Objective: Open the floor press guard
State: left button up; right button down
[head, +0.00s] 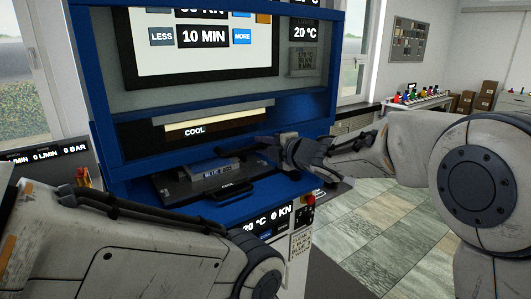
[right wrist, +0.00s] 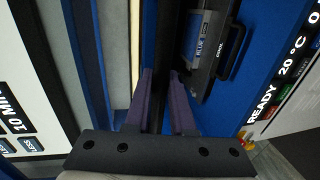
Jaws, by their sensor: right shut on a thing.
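The floor press (head: 99,150) stands ahead, a blue frame with a large screen above and an opening below. Its guard is hard to tell apart; a dark bar (right wrist: 166,60) runs between my right fingers and may be its edge or handle. My right gripper (head: 258,145) reaches in from the right in front of the opening. In the right wrist view its purple fingers (right wrist: 165,80) are closed about the dark bar, with the grip partly hidden. My left arm crosses the lower left; its gripper is not in view.
Below the opening, a black plate (head: 173,193) with a handle bears a grey block (head: 207,170). A control panel with a red button (head: 309,199) is at the right. Tiled floor (head: 400,230) is free farther right.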

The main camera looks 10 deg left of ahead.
pick_arm(q)
jog(key=shift+r+p, duration=0.55)
jog(key=shift+r, duration=0.45)
pick_arm(e)
jog(key=shift+r, duration=1.3)
jog(key=c, duration=0.8)
grip_release()
jog(key=shift+o, duration=0.2)
jog(key=shift+f, duration=0.15)
jog(key=shift+s+d+b, duration=0.3)
jog(key=shift+s+d, duration=0.05)
jog(key=shift+d, duration=0.05)
pick_arm(q)
notch_tip(320, 180, down, 2)
jog(key=shift+f+b, duration=0.15)
jog(key=shift+b, duration=0.7)
pick_arm(e)
jog(key=v, duration=0.9)
jog(key=shift+r, duration=0.2)
jog(key=shift+s+d, duration=0.1)
